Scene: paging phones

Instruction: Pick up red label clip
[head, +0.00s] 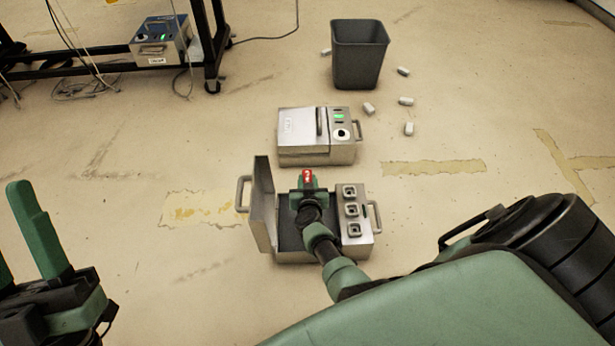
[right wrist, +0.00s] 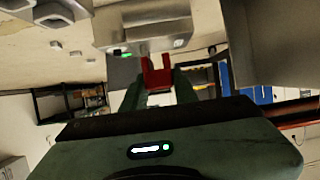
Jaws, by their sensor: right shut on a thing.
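The red label clip (head: 307,176) has a white mark on its face. It stands at the tips of my right gripper (head: 306,190), which is shut on it above the open metal case (head: 263,205). In the right wrist view, the red clip (right wrist: 157,78) sits between the two green fingers (right wrist: 157,90). The gripper and forearm hide much of the case's interior. My left gripper (head: 38,232) is at the lower left, empty, with one green finger raised and a sliver of the other at the picture edge; it looks open.
A closed metal case (head: 300,150) with a green light stands just behind the open one. A dark bin (head: 358,55) stands farther back, with several small white pieces on the floor nearby. A black rack (head: 100,60) holds another device at upper left. Floor to the right is mostly clear.

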